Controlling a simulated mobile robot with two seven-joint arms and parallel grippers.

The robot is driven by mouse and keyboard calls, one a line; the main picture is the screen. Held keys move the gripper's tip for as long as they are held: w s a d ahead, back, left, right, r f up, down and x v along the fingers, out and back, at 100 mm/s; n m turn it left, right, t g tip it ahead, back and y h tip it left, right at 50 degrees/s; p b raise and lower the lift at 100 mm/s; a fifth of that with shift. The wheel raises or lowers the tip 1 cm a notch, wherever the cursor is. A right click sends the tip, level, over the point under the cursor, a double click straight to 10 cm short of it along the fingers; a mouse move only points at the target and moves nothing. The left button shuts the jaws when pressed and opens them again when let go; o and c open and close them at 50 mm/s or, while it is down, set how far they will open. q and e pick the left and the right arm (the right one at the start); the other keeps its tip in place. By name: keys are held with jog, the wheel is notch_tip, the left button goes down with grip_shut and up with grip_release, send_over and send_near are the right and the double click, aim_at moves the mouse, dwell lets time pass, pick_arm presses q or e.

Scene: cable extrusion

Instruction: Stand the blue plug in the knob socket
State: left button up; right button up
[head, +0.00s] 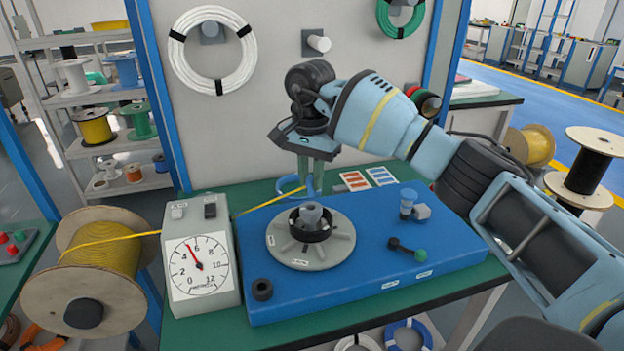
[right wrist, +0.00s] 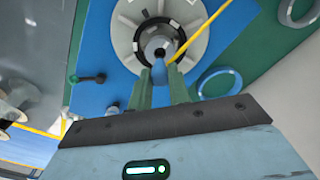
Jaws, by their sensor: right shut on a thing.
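My right gripper (head: 311,182) points down above the back of the round grey dial (head: 283,243) on the blue box. Its green fingers are shut on the blue plug (right wrist: 159,73), which shows between them in the right wrist view; in the head view the fingers mostly hide it. A grey hub (head: 311,213) with a dark hole stands in the middle of the dial; I cannot tell for sure that it is the knob socket. In the right wrist view the plug's tip overlaps the hub (right wrist: 158,44); I cannot tell whether they touch. My left gripper is not in view.
The blue box (head: 370,275) also carries a blue-topped knob (head: 408,195), a lever with a green ball (head: 421,255) and a black ring (head: 262,290). A gauge (head: 198,266) stands left. A yellow cable (head: 270,201) runs behind the dial. A blue coil (head: 289,182) lies behind.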

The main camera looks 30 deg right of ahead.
aim_at(311, 187)
jog(key=shift+f, duration=0.2)
dwell(0.5)
jog(key=shift+f+b, duration=0.3)
jog(key=shift+f, duration=1.5)
jog(key=shift+f, duration=0.4)
jog(key=o, duration=0.8)
jog(key=shift+r, duration=0.15)
